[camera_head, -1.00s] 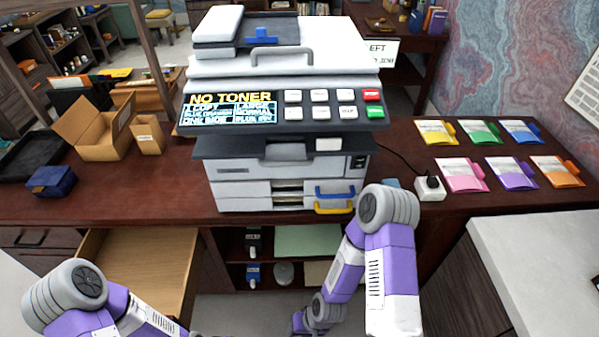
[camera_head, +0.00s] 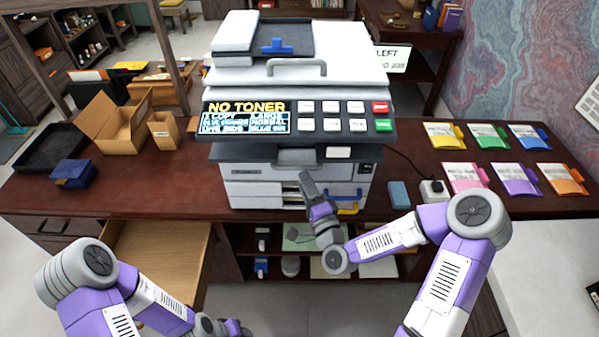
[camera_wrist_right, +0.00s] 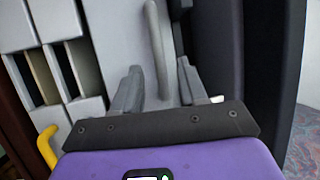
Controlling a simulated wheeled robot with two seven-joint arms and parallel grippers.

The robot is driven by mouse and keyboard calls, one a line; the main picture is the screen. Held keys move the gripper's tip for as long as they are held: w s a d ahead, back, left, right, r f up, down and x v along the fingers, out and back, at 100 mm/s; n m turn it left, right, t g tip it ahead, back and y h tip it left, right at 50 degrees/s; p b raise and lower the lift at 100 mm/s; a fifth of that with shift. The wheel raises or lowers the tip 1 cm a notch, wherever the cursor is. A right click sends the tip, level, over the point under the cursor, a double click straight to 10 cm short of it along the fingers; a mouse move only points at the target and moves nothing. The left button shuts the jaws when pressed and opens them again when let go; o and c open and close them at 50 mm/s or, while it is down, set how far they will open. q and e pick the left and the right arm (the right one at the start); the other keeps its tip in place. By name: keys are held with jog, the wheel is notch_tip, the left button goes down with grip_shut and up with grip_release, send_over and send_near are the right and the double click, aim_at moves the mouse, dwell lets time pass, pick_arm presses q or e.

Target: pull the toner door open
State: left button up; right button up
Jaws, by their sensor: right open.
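The copier (camera_head: 232,195) stands on the desk, and its screen (camera_head: 246,107) reads NO TONER. Its light grey front panel (camera_head: 250,172), which looks like the toner door, appears closed. My right gripper (camera_head: 306,180) is in front of this panel. In the right wrist view the gripper (camera_wrist_right: 157,90) is open, its two grey fingers on either side of a light grey handle bar (camera_wrist_right: 155,40). The bar looks apart from both fingers; its depth between them is hard to tell. My left arm is low at left, its gripper not clearly visible.
The dark control panel (camera_head: 300,127) overhangs the front. Several coloured packets, including a pink one (camera_head: 466,177), lie at right. An open wooden drawer (camera_head: 160,258) juts out at left.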

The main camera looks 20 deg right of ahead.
jog(key=shift+x, duration=2.35)
jog(key=shift+c, duration=0.2)
grip_shut()
